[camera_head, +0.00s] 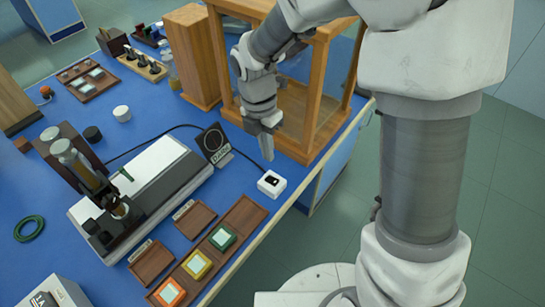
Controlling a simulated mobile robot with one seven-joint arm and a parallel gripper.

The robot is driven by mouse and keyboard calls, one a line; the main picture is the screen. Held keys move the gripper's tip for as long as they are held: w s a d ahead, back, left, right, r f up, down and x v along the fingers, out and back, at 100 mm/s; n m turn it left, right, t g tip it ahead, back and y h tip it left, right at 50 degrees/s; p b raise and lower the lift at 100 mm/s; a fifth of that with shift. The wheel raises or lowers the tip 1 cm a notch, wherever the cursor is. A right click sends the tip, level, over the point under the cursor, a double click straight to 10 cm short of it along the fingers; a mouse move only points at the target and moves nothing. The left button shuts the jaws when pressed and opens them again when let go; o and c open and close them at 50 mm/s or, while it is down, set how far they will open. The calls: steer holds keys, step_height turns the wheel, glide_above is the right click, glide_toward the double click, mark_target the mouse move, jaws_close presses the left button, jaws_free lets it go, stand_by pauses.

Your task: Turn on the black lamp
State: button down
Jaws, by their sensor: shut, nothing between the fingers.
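A small white box with a black rocker switch (271,184) lies near the right edge of the blue bench. A black cable runs from it past the black round-faced panel (213,144) toward the dark upright apparatus (82,165) at the left. I cannot tell for certain which of these is the black lamp, and no glow shows. My gripper (267,156) points down, shut and empty, in the picture just above the switch box. A small gap shows between the fingertips and the box. The switch position is too small to tell.
A wooden-framed glass case (318,129) stands close behind and right of my gripper, with a wooden block (188,60) beside it. Wooden trays with coloured tiles (222,238) lie in front. A long grey-white instrument (150,185) fills the bench's middle.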

step_height(320, 180, up, 6)
glide_above(276, 181)
steer(key=w+a, duration=0.2)
steer(key=a, duration=0.1)
steer(key=shift+d+p, duration=0.1)
steer(key=shift+p, duration=0.25)
steer(key=shift+r, duration=0.15)
steer(key=d+p, duration=0.1)
steer(key=p, duration=0.3)
steer(key=shift+s+d, duration=0.1)
steer(key=shift+s, duration=0.3)
steer(key=f, duration=0.4)
steer(key=d+f+b, duration=0.1)
steer(key=f, duration=0.4)
steer(key=s+f+b, duration=0.1)
steer(key=f, duration=0.4)
steer(key=shift+d, duration=0.15)
